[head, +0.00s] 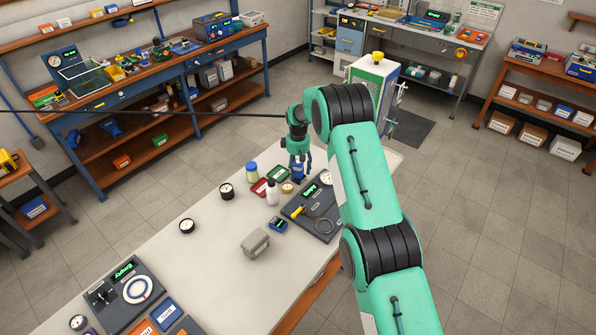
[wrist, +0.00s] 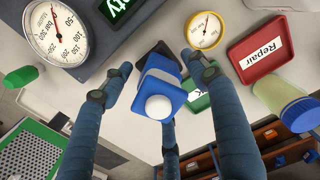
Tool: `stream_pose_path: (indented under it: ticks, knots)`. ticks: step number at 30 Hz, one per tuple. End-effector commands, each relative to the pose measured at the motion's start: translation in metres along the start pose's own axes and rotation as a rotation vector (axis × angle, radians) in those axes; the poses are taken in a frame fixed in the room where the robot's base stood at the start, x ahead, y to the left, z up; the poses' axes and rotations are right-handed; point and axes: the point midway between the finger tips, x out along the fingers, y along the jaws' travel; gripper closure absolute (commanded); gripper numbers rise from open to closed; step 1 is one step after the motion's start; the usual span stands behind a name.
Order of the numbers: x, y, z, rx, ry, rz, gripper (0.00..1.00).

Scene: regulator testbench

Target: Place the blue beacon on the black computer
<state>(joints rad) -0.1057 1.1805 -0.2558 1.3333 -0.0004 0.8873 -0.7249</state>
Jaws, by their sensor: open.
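The blue beacon (wrist: 148,92), a blue block with a white dome, stands between the fingers of my gripper (wrist: 158,82) in the wrist view. A black part shows just behind it; I cannot tell whether it belongs to the beacon. In the head view my gripper (head: 299,160) points down over the far end of the white table, with the beacon (head: 298,170) partly hidden beneath it. The fingers are open around the beacon, with gaps at its sides. I cannot pick out a black computer for certain.
Beside the gripper are a dark panel (head: 322,228), a red Repair tray (wrist: 262,48), a yellow gauge (wrist: 206,30) and a white bottle (head: 272,192). A grey block (head: 256,243) and another dark panel (head: 125,295) stand nearer. The table's middle left is mostly clear.

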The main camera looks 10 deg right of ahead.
Motion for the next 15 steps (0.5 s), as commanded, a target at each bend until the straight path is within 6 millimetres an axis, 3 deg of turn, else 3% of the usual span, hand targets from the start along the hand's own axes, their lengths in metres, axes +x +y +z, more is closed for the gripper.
stream_pose_path:
  ticks: [15]
  knots:
    - [-0.076, 0.001, -0.001, 0.000, 0.002, 0.002, 0.41]
